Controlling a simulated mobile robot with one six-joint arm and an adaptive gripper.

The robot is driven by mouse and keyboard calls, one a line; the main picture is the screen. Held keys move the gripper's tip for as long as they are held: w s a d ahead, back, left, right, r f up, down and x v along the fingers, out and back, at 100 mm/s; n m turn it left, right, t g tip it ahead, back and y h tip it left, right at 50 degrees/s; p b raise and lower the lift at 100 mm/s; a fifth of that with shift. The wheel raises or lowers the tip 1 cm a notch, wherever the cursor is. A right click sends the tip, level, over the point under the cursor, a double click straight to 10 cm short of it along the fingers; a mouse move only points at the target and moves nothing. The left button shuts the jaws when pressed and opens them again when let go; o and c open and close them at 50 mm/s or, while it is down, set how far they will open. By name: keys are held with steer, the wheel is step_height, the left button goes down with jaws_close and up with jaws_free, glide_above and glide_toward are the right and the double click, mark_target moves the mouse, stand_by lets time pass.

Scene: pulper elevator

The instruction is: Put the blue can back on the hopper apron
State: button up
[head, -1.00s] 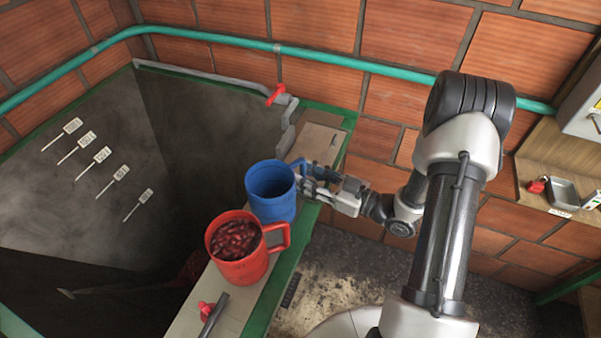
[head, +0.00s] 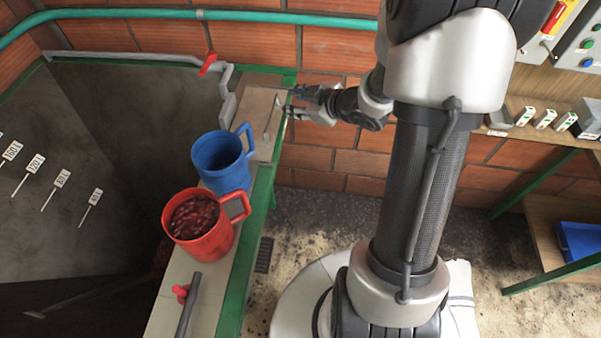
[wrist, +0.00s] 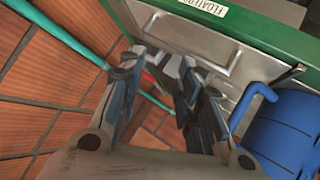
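The blue can (head: 222,164) stands upright on the pale hopper apron (head: 208,298), its handle turned towards the far right. It shows partly at the right edge of the wrist view (wrist: 290,130). The red can (head: 202,232), full of dark red cherries, stands just in front of it, very close; I cannot tell whether they touch. My gripper (head: 296,103) is open and empty, beyond the blue can and apart from it. Its fingers (wrist: 157,75) are spread near a flat panel with a metal bar handle (head: 272,118); contact with the handle is unclear.
A red-handled valve on a grey pipe (head: 208,64) sits behind the hopper. Another red valve and dark lever (head: 188,300) lie at the apron's near end. The deep hopper (head: 100,180) opens on the left. A shelf with small boxes (head: 545,118) is at the right.

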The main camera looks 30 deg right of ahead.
steer(key=s+r+m+g+h, duration=0.2)
steer(key=s+r+m+h, duration=0.5)
steer(key=r, duration=0.5)
steer(key=s+a+g+y, duration=0.2)
steer(key=s+a, duration=0.4)
steer(key=s, duration=0.4)
steer(key=s+a+r+m+g+y, duration=0.1)
steer(key=s+a+g, duration=0.1)
steer(key=s+a, duration=0.5)
steer(key=s, duration=0.4)
steer(key=shift+s+a+y, duration=0.15)
steer(key=shift+a+y, duration=0.05)
steer(key=shift+y, duration=0.2)
